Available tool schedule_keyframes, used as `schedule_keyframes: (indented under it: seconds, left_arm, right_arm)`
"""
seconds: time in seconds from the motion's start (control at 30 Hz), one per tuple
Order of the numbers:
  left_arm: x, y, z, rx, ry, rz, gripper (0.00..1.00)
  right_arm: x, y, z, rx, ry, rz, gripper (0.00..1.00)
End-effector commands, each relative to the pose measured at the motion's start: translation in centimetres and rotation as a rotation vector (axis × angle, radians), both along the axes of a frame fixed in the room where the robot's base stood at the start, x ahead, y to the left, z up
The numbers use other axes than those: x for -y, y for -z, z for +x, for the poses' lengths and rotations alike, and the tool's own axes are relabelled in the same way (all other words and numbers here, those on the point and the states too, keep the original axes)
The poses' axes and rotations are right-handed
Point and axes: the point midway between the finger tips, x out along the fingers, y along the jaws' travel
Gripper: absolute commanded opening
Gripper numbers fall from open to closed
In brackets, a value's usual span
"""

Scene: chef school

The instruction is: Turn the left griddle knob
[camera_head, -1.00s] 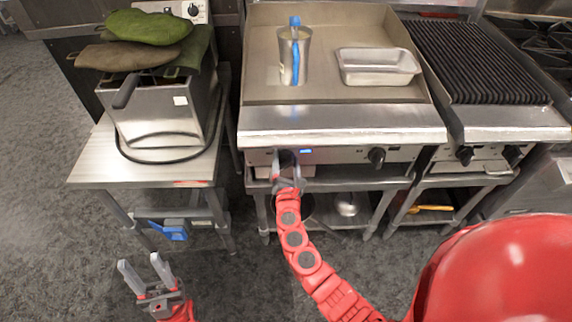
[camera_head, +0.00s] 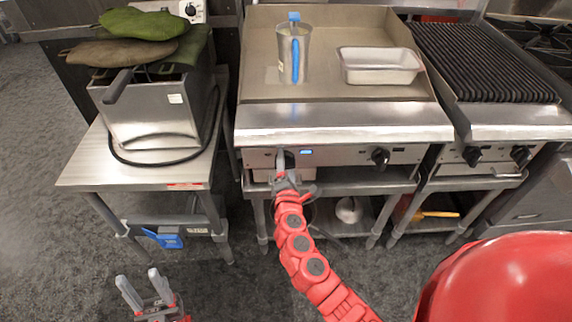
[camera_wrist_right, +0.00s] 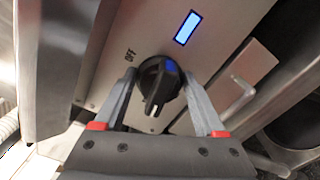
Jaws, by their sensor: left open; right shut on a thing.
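The left griddle knob (camera_wrist_right: 158,88) is black and round, with a pale mark on its grip. It sits on the steel front panel beside a lit blue display, with "OFF" lettering to its left. In the head view the knob is mostly hidden by my right gripper (camera_head: 284,166). In the right wrist view the fingers of my right gripper (camera_wrist_right: 160,76) lie on either side of the knob and are shut on it. My left gripper (camera_head: 138,278) is open and empty, low at the left above the floor.
The griddle (camera_head: 335,122) carries a metal cup (camera_head: 284,60) and a metal pan (camera_head: 381,68). Another black knob (camera_head: 380,158) is further right on the panel. A steel side table (camera_head: 85,178) with a fryer (camera_head: 150,108) stands at the left. The floor between is clear.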

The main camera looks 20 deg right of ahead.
Motion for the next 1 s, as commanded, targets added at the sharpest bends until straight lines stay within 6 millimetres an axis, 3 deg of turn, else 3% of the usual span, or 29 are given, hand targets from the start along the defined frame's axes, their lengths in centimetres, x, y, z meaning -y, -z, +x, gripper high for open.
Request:
schedule_keyframes:
  seconds: [0.43,0.47,0.5,0.83,1.0]
  left_arm:
    - [0.0,0.1,0.0,0.0,0.0,0.0,0.5]
    - [0.0,0.1,0.0,0.0,0.0,0.0,0.5]
    - [0.0,0.1,0.0,0.0,0.0,0.0,0.5]
    - [0.0,0.1,0.0,0.0,0.0,0.0,0.5]
    - [0.0,0.2,0.0,0.0,0.0,0.0,0.5]
  right_arm:
    - [0.0,0.1,0.0,0.0,0.001,0.008,0.17]
    - [0.0,0.1,0.0,0.0,0.001,0.008,0.78]
    - [0.0,0.1,0.0,0.0,0.001,0.008,0.84]
    - [-0.1,0.1,-0.4,0.001,0.0,0.007,0.84]
    - [-0.9,0.1,-2.7,0.001,-0.006,0.006,0.84]
